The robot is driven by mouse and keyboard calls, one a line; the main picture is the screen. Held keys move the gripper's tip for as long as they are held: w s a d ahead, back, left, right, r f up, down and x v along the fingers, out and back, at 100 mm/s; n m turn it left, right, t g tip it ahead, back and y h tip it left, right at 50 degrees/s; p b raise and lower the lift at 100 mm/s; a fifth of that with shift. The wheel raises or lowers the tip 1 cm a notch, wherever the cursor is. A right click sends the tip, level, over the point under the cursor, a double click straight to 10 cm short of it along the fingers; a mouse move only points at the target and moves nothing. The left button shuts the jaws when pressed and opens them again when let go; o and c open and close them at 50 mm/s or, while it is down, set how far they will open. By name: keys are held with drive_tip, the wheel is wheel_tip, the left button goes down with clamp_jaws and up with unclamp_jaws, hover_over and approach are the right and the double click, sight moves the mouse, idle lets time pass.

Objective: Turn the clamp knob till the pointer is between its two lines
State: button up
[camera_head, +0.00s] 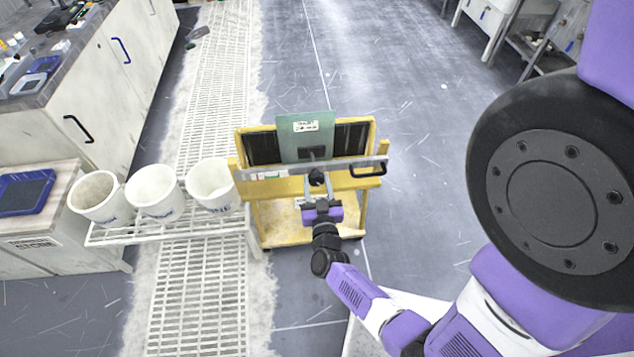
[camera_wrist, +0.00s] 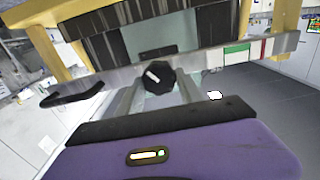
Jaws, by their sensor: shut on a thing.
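The clamp knob (camera_wrist: 157,76) is black and many-sided with a white mark on its face. It sits at the middle of a grey metal bar (camera_wrist: 215,60) across a yellow-framed stand. My gripper (camera_wrist: 159,88) reaches to the knob with its grey fingers on either side, shut on it. In the head view the knob (camera_head: 317,178) is small, with my gripper (camera_head: 318,190) just in front of it. A strip with green, white and red parts (camera_wrist: 245,50) is on the bar. I cannot make out the pointer or its two lines clearly.
A green plate (camera_head: 305,128) with a label stands behind the bar, between dark panels. A black handle (camera_head: 369,169) is on the bar's right end. White buckets (camera_head: 155,192) stand on a slatted shelf at left.

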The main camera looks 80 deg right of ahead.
drive_tip(key=shift+m, duration=0.3)
drive_tip(key=m+b, duration=0.1)
drive_tip(key=m, duration=0.3)
drive_tip(key=shift+s, duration=0.1)
drive_tip(key=shift+d+m+b, duration=0.1)
drive_tip(key=shift+m+b, duration=0.65)
drive_tip(key=shift+m, duration=0.95)
drive_tip(key=shift+s, duration=0.1)
drive_tip(key=o, duration=1.3)
drive_tip(key=shift+o, duration=0.2)
drive_tip(key=v, duration=0.8)
